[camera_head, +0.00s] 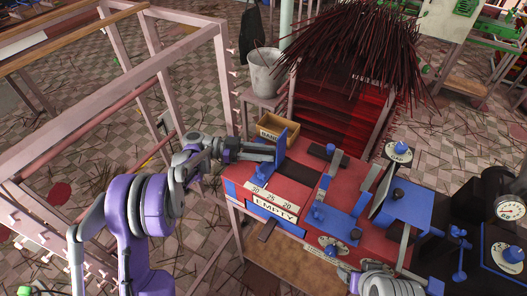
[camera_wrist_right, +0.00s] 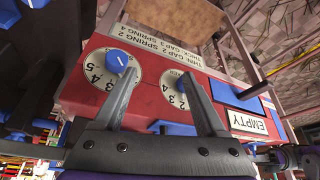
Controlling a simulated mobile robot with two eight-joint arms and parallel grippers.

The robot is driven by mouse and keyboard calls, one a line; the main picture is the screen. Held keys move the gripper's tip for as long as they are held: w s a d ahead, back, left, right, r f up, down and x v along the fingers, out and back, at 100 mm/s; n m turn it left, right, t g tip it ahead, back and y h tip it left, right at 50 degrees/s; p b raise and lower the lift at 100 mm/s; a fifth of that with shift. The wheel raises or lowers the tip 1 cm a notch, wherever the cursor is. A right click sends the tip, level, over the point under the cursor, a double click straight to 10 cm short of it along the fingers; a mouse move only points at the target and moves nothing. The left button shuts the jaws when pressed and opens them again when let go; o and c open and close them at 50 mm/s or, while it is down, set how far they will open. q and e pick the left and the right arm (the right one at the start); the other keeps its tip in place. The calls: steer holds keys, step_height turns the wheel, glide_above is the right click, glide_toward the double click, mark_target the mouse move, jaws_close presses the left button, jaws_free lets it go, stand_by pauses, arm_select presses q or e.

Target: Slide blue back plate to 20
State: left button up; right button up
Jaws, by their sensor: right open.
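The blue back plate (camera_head: 281,144) stands upright at the left end of the red machine (camera_head: 312,184). A white scale (camera_head: 272,197) marked 30, 25, 20 runs along the machine's edge in front of it. A blue piece (camera_head: 263,173) below the plate is near the 30 end; the exact reading is too small to tell. My left gripper (camera_head: 273,152) reaches in from the left, its fingers at the plate's left face; I cannot tell whether they touch or are parted. My right gripper (camera_wrist_right: 162,92) is open and empty in front of the machine's dials.
A dial with a blue knob (camera_wrist_right: 118,61) and a second dial (camera_wrist_right: 181,92) are by my right fingers. An EMPTY label (camera_head: 272,210) is on the machine's front. A wooden box (camera_head: 276,132) stands behind the plate. A pink frame (camera_head: 224,80) stands beside my left arm.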

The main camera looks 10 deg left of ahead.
arm_select(q)
steer(key=o, duration=0.3)
steer(key=shift+a, duration=0.1)
steer(key=a, duration=1)
steer(key=shift+s+a, duration=0.25)
steer(key=shift+a, duration=0.15)
